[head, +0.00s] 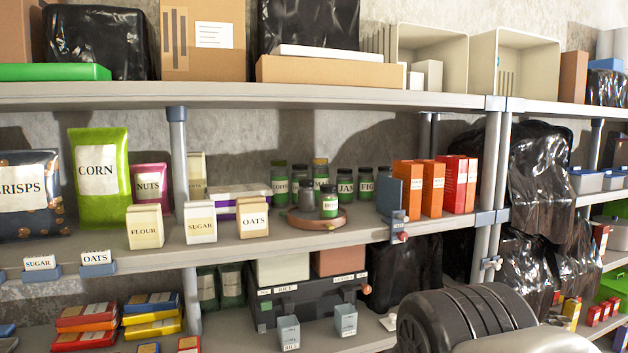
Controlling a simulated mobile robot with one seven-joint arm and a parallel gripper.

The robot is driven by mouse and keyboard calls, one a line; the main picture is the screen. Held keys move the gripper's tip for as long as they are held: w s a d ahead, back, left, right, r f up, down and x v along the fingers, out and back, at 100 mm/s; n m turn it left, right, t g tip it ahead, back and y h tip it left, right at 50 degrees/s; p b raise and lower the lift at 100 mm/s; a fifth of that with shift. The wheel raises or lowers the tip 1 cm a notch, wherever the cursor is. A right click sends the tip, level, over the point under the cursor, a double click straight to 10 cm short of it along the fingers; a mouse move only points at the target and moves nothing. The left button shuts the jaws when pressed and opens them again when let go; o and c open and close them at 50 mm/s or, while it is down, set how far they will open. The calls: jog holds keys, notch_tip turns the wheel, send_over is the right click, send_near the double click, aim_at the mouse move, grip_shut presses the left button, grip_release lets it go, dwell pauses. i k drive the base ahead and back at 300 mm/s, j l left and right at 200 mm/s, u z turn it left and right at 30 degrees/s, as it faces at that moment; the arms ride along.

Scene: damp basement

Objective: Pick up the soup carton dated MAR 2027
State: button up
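A blue-grey upright plate (389,200) stands at the row's left end. A dark rounded part of my arm shows at the lower right, in front of the lower shelf. My gripper is not in view.
A round brown tray (298,220) with jars stands left of the cartons. A shelf post (489,160) rises just right of the red cartons, with black plastic bags (540,180) beyond. The shelf above (300,97) overhangs the row.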

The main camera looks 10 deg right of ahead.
aim_at(434, 171)
jog(key=i+l+z, duration=0.35)
jog(key=i, duration=0.15)
jog(key=i+l+z, duration=0.3)
jog(key=i, duration=0.2)
jog(key=j, duration=0.1)
